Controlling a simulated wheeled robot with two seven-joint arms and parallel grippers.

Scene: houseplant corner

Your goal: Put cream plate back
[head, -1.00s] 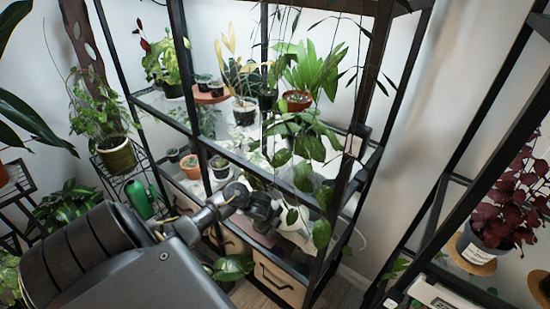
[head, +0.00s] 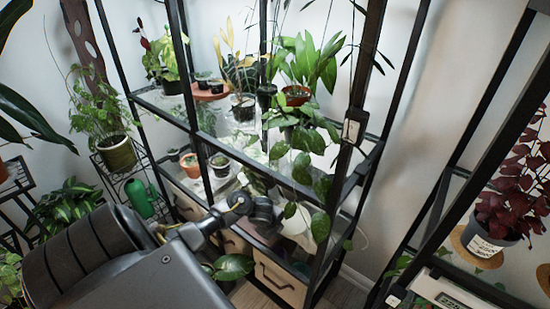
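I cannot clearly make out a cream plate. A pale rounded thing (head: 297,221) shows partly behind leaves on the lower shelf of the black rack, just right of my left gripper; I cannot tell whether it is the plate. My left arm comes in from the lower left, and my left gripper (head: 264,214) is at the front of that lower shelf. Its fingers are dark and small against the rack, so I cannot tell whether they are open or hold anything. My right gripper is out of view.
Black rack posts (head: 345,150) and hanging leaves (head: 301,168) stand close around my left gripper. Small pots (head: 220,164) sit on the lower shelf to its left. Wooden drawers (head: 280,282) are below. A second rack with a dark red plant (head: 512,200) is at the right.

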